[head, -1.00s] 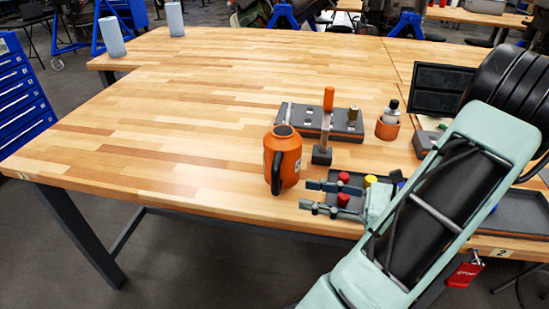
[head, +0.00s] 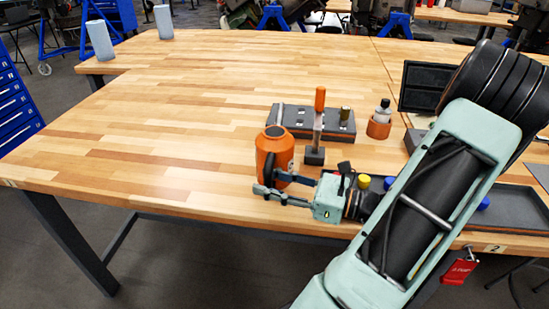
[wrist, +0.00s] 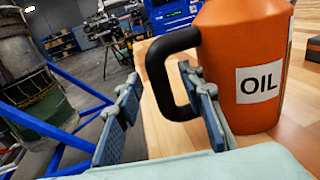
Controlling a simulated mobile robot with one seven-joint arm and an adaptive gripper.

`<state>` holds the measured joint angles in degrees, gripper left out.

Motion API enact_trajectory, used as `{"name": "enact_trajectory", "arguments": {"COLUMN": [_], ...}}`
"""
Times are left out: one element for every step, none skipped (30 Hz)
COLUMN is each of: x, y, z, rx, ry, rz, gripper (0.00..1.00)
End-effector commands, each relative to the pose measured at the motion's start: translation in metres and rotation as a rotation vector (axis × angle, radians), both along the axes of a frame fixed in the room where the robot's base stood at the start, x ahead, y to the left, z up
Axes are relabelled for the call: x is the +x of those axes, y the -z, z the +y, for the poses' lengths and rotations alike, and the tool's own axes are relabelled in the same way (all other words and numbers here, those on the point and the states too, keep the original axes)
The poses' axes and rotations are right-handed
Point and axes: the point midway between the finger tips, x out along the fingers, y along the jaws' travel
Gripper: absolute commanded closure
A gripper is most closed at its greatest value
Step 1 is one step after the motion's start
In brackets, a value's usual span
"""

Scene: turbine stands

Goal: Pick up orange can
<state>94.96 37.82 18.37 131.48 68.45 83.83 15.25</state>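The orange can (head: 284,149) stands upright on the wooden table near its front edge. It has an open top and a black handle on its near side. In the wrist view the can (wrist: 252,45) fills the upper right, with an "OIL" label and the black handle (wrist: 156,72) facing me. My gripper (head: 268,181) is open and empty, low in front of the can's near side. In the wrist view its two fingers (wrist: 160,82) are spread, with the handle showing between and beyond them. I cannot tell whether a finger touches the handle.
A grey fixture (head: 335,121) with an orange-handled tool (head: 319,112) stands behind the can. A bottle in an orange holder (head: 379,127) is to the right. A tray (head: 510,209) with knobs lies under my arm.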

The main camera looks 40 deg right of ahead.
Motion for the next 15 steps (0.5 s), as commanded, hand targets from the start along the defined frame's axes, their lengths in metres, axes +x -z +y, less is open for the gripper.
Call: {"name": "enact_trajectory", "arguments": {"x": [0.0028,0.0038,0.0045,0.0046,0.0046,0.0045,0.0045,0.0044,0.0043,0.0042,0.0042,0.0041,0.0042,0.0041,0.0041], "y": [0.0,-0.0001,-0.0001,-0.0001,0.0,0.0,0.0,0.0,0.0,0.0,0.0,0.0,0.0,0.0,0.0], "z": [0.0018,0.0021,0.0024,0.0025,0.0024,0.0023,0.0023,0.0022,0.0022,0.0023,0.0023,0.0022,0.0021,0.0022,0.0021], "rx": [0.0,0.0,0.0,0.0,0.0,0.0,0.0,0.0,0.0,0.0,0.0,0.0,0.0,0.0,0.0], "ry": [0.0,0.0,0.001,0.001,0.001,0.001,0.001,0.001,0.001,0.001,0.001,0.001,0.001,0.001,0.001], "rz": [0.0,-0.001,0.0,0.0,0.0,0.0,0.0,0.0,0.0,0.0,0.0,0.0,0.0,0.0,0.0], "gripper": [0.65,0.65,0.65,0.65,0.65,0.65,0.65,0.65,0.67,0.7,0.73,0.78,0.81,0.84,0.89]}}
